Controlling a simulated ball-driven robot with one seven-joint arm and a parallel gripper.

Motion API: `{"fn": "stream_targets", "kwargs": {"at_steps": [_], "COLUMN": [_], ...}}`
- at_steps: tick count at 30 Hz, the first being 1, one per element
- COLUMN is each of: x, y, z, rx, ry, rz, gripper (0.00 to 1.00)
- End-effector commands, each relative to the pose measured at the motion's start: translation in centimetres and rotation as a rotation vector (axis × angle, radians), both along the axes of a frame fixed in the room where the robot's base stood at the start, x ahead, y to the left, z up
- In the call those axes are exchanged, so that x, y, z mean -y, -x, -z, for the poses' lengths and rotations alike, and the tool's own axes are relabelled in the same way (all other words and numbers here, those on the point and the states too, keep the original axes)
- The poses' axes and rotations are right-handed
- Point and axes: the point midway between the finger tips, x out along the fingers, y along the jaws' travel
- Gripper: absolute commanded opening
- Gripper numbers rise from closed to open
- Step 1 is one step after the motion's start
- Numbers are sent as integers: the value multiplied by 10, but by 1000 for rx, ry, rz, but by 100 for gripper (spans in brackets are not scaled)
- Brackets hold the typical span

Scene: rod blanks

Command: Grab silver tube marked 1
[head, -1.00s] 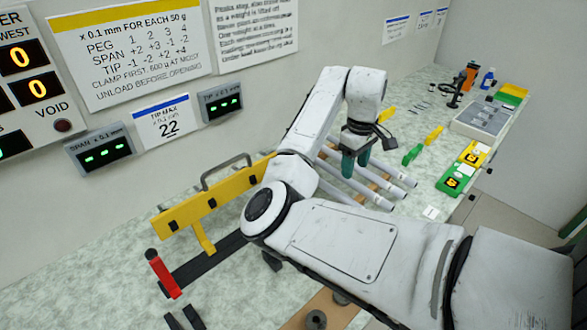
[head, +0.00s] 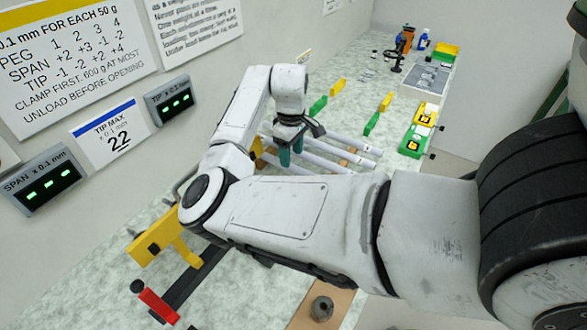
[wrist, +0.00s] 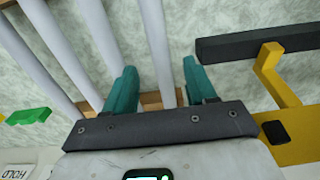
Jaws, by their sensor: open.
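Several silver tubes (head: 345,145) lie side by side on wooden supports on the bench. They also show in the wrist view as long pale rods, one of them a silver tube (wrist: 157,45) lying in line with the gap between my fingers. No number mark on any tube is readable, so I cannot tell which is 1. My gripper (head: 288,158) has teal fingers pointing down over the near-left part of the tube row. In the wrist view my gripper (wrist: 162,85) is open and empty, with its fingers on either side of that tube's line. Part of the row is hidden by my arm.
A yellow fixture (head: 160,236) with a dark rail and red handle (head: 158,306) stands at the left. Green and yellow blocks (head: 378,113), a grey tray (head: 427,78) and green-yellow units (head: 418,130) lie farther back. A grey weight (head: 322,308) sits on a board in front.

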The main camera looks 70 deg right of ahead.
Motion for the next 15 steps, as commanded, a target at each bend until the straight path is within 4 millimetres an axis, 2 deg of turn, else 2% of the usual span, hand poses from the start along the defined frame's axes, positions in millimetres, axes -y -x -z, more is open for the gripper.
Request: {"fn": "stream_targets", "kwargs": {"at_steps": [7,15], "x": [-3,-2], "y": [4,4], "z": [35,44], "rx": [-1,0], "ry": [-2,0], "rz": [-2,0], "gripper": [56,56]}}
